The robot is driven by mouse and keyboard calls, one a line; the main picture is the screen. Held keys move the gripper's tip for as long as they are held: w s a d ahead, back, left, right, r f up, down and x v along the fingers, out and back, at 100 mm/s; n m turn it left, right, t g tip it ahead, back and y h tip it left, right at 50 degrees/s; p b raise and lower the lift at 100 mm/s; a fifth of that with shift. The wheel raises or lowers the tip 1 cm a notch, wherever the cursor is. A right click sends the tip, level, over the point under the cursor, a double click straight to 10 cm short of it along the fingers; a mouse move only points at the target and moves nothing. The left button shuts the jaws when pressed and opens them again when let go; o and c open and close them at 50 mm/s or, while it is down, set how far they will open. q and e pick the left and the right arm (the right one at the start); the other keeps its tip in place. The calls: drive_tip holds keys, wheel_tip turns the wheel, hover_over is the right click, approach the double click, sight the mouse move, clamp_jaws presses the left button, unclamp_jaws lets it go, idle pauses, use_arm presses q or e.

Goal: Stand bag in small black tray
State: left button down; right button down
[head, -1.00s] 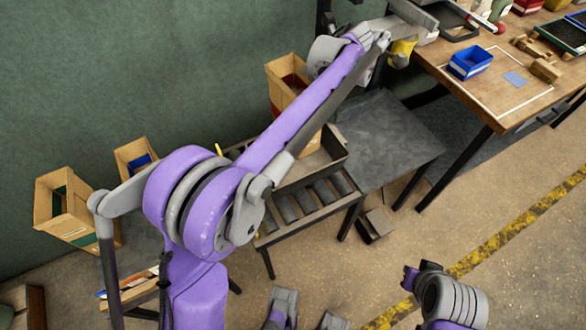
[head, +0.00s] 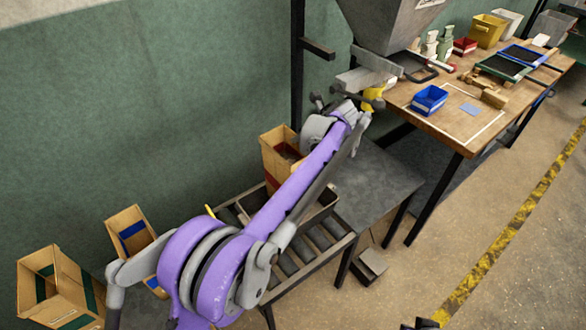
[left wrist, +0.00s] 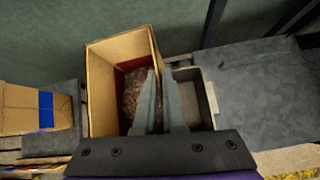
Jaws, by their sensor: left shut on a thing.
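A brown paper bag (left wrist: 99,91) with an open top and brown grain (left wrist: 133,92) inside shows in the left wrist view; in the head view the bag (head: 278,152) stands upright beyond my purple left arm. My left gripper (left wrist: 160,78) is shut on the bag's right wall, one finger inside and one outside. In the head view the tray's rim (head: 325,205) is partly behind my arm. The bag's base is hidden, so I cannot tell whether it rests in the tray. My right gripper is not clearly seen.
The tray stands on a roller rack (head: 318,243), beside a dark grey table (head: 378,185). Two other bags, one with a blue band (head: 130,232) and one with green (head: 55,290), stand at left. A grey hopper (head: 390,20) hangs above; a wooden workbench (head: 450,130) is at right.

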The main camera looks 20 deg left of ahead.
use_arm(q)
drive_tip(key=shift+f+b, duration=0.3)
drive_tip(key=shift+f, duration=3.6)
drive_tip(key=c, duration=1.1)
unclamp_jaws()
drive_tip(key=shift+o, duration=0.4)
